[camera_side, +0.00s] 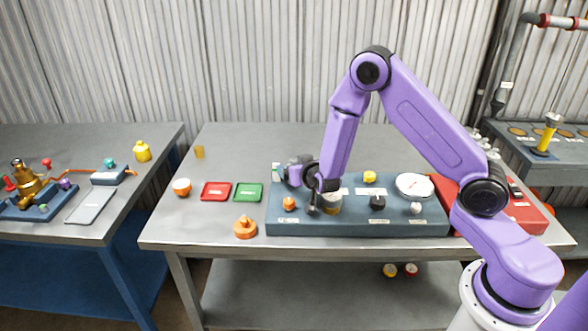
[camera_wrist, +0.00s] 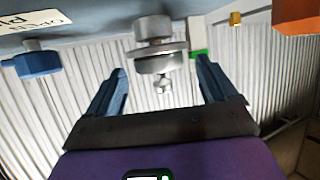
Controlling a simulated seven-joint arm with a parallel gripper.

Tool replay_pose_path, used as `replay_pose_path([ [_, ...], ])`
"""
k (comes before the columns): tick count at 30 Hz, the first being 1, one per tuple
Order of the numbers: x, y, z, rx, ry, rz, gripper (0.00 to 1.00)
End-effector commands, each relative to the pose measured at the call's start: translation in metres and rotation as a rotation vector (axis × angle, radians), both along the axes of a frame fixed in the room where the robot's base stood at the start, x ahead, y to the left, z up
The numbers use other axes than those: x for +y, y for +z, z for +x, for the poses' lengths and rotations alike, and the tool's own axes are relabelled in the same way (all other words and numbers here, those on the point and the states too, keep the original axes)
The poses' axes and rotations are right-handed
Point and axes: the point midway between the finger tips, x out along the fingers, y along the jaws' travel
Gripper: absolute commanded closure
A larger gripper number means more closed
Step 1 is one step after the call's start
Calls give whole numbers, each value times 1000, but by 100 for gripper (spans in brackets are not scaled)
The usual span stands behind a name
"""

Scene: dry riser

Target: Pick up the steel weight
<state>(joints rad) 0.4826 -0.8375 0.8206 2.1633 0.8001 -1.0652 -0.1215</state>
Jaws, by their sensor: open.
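The steel weight (camera_wrist: 154,32) is a stack of shiny grey discs with a narrow neck and small knob. In the wrist view it stands on a pale blue surface (camera_wrist: 90,18) and appears upside down, its knob toward the picture's bottom. My gripper (camera_wrist: 160,68) is open and empty. Its two fingers show left and right of the weight, with a gap on each side; I cannot tell how far ahead the weight is. In the side view my gripper (camera_side: 294,178) is low over the left part of the blue board (camera_side: 400,228). I cannot clearly make out the weight there.
A blue knob (camera_wrist: 38,62) shows left of the weight in the wrist view, and an orange thing (camera_wrist: 297,17) at the upper right. On the bench, red (camera_side: 215,192) and green (camera_side: 248,192) trays lie left of the board. The bench behind the board is mostly clear.

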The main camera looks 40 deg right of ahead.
Motion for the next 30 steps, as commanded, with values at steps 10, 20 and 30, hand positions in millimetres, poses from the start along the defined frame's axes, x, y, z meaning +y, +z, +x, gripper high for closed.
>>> replay_pose_path([
  [10,-3,-3,6,1,2,-1,15],
  [20,-2,-2,6,-1,1,0,82],
  [30,-2,4,7,-3,0,0,82],
])
